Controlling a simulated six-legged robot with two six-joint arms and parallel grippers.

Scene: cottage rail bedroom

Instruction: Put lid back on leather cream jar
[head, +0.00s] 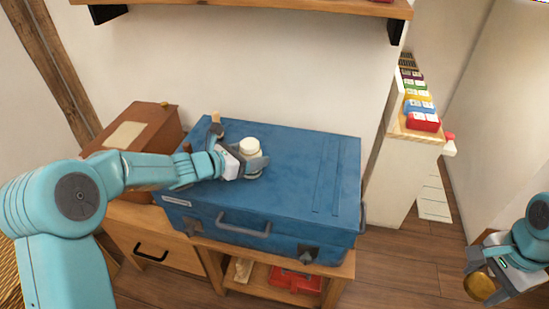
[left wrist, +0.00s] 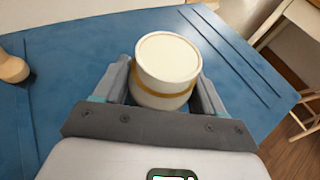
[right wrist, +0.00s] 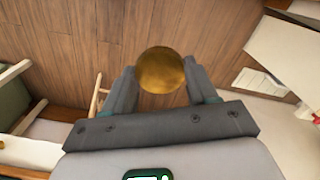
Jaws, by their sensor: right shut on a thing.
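The white jar (head: 250,148) with a pale top and a gold band stands upright on the blue case (head: 300,165); it also shows in the left wrist view (left wrist: 167,72). My left gripper (head: 254,166) is around the jar, one finger on each side (left wrist: 165,95). Its fingers look open, and any contact is hard to tell. My right gripper (head: 487,270) is shut on a round gold lid (head: 479,287). The lid (right wrist: 162,70) sits between its fingertips (right wrist: 163,85), above the floor, far right of the case.
A small wooden-topped object (head: 215,118) stands at the case's back left corner. A brown box (head: 150,125) is to its left. A white shelf unit with colourful blocks (head: 421,119) stands right of the case. A wall shelf (head: 250,8) hangs above. The case's right half is clear.

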